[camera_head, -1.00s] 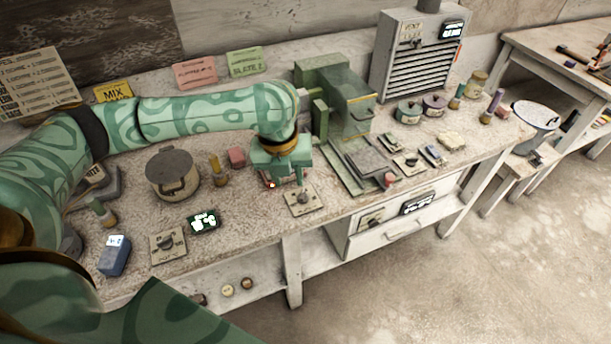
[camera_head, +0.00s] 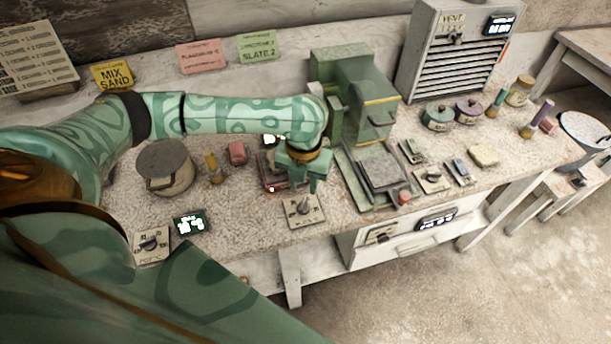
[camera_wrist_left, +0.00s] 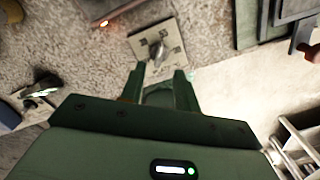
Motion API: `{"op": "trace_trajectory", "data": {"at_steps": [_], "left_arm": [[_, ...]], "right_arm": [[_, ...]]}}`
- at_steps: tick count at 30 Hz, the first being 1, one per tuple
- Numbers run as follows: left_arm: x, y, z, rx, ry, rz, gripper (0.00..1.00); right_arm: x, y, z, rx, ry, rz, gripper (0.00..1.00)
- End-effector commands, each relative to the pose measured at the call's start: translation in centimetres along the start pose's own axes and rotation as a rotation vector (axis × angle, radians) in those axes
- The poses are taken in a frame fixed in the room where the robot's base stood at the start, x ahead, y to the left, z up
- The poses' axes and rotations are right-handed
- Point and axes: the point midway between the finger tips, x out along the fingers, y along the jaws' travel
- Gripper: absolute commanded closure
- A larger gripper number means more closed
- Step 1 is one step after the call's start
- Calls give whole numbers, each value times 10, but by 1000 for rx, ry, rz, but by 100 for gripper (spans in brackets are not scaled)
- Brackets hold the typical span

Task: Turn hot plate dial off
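A pale square dial plate (camera_head: 311,217) with a grey knob (camera_head: 303,204) lies at the bench's front edge; its lettering is too small to read. The plate (camera_wrist_left: 172,33) and knob (camera_wrist_left: 157,55) also show in the left wrist view. My left gripper (camera_head: 304,187) points down just behind the knob. In the left wrist view its two fingers (camera_wrist_left: 160,78) are apart, with the knob beyond their tips and nothing between them. A dark flat unit (camera_head: 267,172) with a small red light, possibly the hot plate, is partly hidden behind the gripper. My right gripper is not in view.
A second dial plate (camera_head: 150,246) and a small lit display (camera_head: 188,223) lie to the left. A lidded pot (camera_head: 168,170) stands behind them. A green machine (camera_head: 362,115) rises right of my gripper. Bare bench shows between display and dial.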

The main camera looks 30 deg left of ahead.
Motion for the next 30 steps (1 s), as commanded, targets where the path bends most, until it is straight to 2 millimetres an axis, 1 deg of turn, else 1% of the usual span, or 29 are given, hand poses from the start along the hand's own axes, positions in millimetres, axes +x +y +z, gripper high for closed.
{"op": "trace_trajectory", "data": {"at_steps": [1, 3, 6, 9, 13, 21, 23, 24, 25, 30], "left_arm": [[18, 0, -1, -1, 4, 2, 68], [32, 0, -1, -1, 4, 1, 68], [49, 0, -1, 0, 3, 0, 68], [59, 0, 0, 0, 1, 0, 68], [65, 0, 0, 0, -1, 0, 68], [66, 0, 0, 0, -2, 0, 68], [65, 0, 0, 0, -2, 0, 85], [65, 0, 0, 0, -1, 0, 96], [65, 0, 0, 0, -1, 0, 100], [65, 0, 0, -1, -1, 0, 100]], "right_arm": [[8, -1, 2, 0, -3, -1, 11], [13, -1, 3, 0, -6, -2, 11], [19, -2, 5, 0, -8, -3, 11], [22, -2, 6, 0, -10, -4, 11], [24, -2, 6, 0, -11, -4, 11], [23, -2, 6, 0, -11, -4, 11], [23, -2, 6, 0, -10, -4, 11], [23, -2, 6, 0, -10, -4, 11], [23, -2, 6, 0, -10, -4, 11], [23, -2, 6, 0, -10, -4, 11]]}}
